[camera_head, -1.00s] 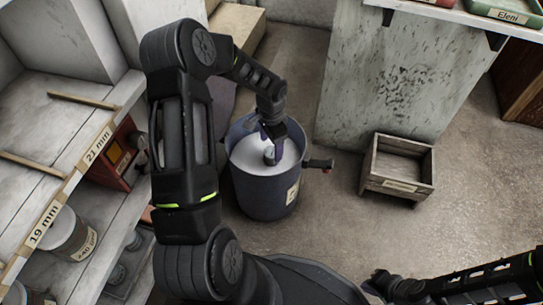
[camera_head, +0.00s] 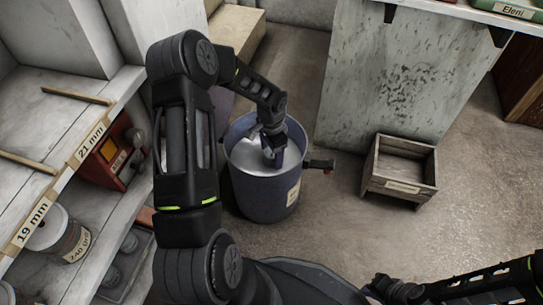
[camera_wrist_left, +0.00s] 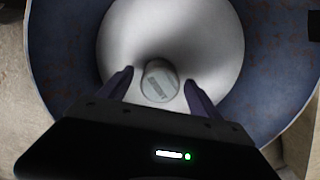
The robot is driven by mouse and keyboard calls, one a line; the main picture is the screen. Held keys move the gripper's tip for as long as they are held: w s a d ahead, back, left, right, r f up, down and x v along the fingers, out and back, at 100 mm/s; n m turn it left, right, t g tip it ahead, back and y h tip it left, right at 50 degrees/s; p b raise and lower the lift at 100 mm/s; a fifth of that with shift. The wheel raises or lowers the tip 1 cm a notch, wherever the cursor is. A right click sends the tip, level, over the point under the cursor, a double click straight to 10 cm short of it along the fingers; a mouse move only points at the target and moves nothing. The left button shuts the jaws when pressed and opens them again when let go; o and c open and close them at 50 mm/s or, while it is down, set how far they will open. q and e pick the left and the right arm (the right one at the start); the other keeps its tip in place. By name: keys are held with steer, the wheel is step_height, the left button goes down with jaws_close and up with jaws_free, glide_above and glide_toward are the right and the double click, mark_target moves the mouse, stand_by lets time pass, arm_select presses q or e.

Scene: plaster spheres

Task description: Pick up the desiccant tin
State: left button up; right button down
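The desiccant tin, a small round grey tin with a lettered label (camera_wrist_left: 159,82), sits inside a blue-grey drum (camera_head: 262,198) on the pale surface there. My left gripper (camera_wrist_left: 160,80) reaches into the drum from above and is open. In the left wrist view its fingers stand on either side of the tin, with gaps visible. In the head view the gripper largely hides the tin. My right gripper (camera_head: 376,289) is at the lower right, away from the drum, and its fingers are too unclear to read.
The drum's rim (camera_wrist_left: 42,60) surrounds my left gripper. A wooden crate (camera_head: 400,168) stands on the floor to the right. Shelves with a labelled can (camera_head: 62,236) and a red box (camera_head: 108,155) are on the left.

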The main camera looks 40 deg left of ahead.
arm_select(q)
steer(key=c, duration=1.5)
steer(key=shift+o, duration=0.2)
steer(key=shift+r, duration=0.1)
step_height(320, 180, up, 10)
steer(key=p, duration=0.4)
steer(key=shift+r+p, duration=1.6)
steer(key=shift+p, duration=0.1)
